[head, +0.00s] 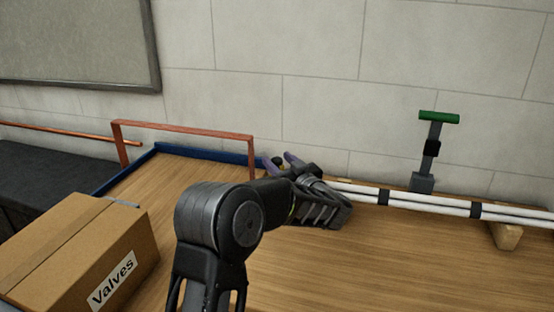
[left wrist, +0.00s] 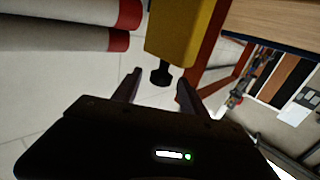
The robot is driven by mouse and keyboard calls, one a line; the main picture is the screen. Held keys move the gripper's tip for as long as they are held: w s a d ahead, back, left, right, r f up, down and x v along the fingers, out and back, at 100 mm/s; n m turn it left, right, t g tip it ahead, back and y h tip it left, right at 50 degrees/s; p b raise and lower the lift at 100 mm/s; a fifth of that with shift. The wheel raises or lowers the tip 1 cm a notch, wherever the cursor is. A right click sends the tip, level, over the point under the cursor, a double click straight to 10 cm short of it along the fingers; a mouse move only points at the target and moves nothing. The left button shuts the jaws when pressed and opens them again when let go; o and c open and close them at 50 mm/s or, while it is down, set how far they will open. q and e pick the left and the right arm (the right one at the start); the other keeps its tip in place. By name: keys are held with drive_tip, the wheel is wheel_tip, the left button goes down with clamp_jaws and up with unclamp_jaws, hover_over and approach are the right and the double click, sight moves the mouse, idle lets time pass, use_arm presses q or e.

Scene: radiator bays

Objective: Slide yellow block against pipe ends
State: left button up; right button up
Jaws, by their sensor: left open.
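In the left wrist view the yellow block (left wrist: 180,30) has a black knob (left wrist: 160,76) sticking out towards my left gripper (left wrist: 158,82). The fingers are open, one on each side of the knob, and no firm grip shows. Two pale pipes with red ends (left wrist: 122,40) lie to the left of the block, with a narrow gap showing. In the head view my left gripper (head: 278,160) is beside the left end of the white pipes (head: 430,203); the wrist hides most of the block and the pipe ends there. My right gripper is out of view.
A copper-coloured frame (head: 185,131) and a blue edge rail (head: 205,153) stand left of the gripper. A cardboard Valves box (head: 85,250) sits at front left. A green-topped handle (head: 438,118) rises behind the pipes. The wooden bench (head: 370,265) is clear at front right.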

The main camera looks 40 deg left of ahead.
use_arm(q)
drive_tip(key=shift+w+a, duration=0.35)
drive_tip(key=shift+a, duration=0.3)
clamp_jaws()
idle(1.0)
